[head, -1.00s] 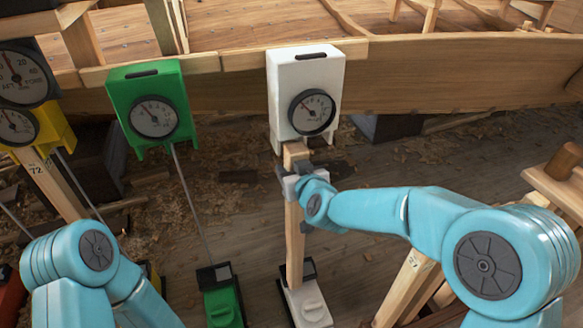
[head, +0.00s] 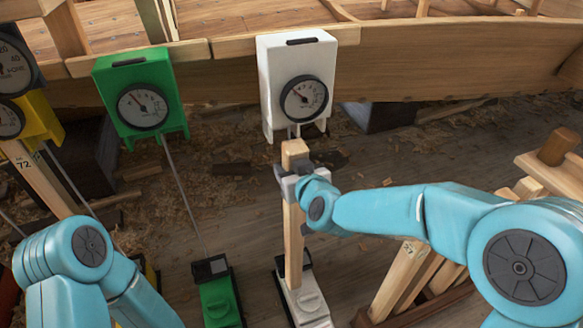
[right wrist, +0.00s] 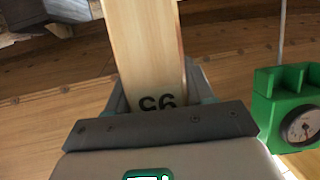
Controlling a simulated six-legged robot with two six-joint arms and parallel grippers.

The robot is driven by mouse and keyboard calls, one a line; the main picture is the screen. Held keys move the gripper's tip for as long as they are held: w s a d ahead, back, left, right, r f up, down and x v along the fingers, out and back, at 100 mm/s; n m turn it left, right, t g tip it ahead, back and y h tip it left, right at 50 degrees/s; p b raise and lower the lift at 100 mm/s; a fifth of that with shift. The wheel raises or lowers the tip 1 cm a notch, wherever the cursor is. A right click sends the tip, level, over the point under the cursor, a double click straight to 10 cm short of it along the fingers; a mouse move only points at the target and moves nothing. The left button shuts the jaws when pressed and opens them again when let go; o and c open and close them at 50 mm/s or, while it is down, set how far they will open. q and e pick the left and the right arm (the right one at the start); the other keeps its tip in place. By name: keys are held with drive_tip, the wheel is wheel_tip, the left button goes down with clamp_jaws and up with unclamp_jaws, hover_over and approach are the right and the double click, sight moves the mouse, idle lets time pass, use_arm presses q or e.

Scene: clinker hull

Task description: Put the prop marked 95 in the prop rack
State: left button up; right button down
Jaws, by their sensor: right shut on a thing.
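The prop marked 95 (head: 293,235) is a pale wooden bar standing nearly upright below the white gauge box. My right gripper (head: 290,185) is shut on it near its top. In the right wrist view the number 95 (right wrist: 157,102) shows upside down just above the jaws. The prop's lower end is by the white foot block (head: 303,300); I cannot tell whether they touch. The prop rack (head: 455,296), a low brown wooden frame at the lower right, holds several leaning props and is partly hidden by my right arm. My left gripper is out of view.
The white gauge box (head: 297,50) and green gauge box (head: 138,75) are at the hull plank. A prop marked 72 (head: 40,178) stands below a yellow gauge box (head: 40,122). A wooden bench with a mallet (head: 558,146) is at the right. Shavings litter the floor.

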sight(293, 146)
drive_tip(key=shift+r, duration=0.1)
drive_tip(key=shift+r+p, duration=2)
drive_tip(key=shift+r, duration=0.15)
drive_tip(key=shift+r+p, duration=1.1)
drive_tip(key=shift+r, duration=0.05)
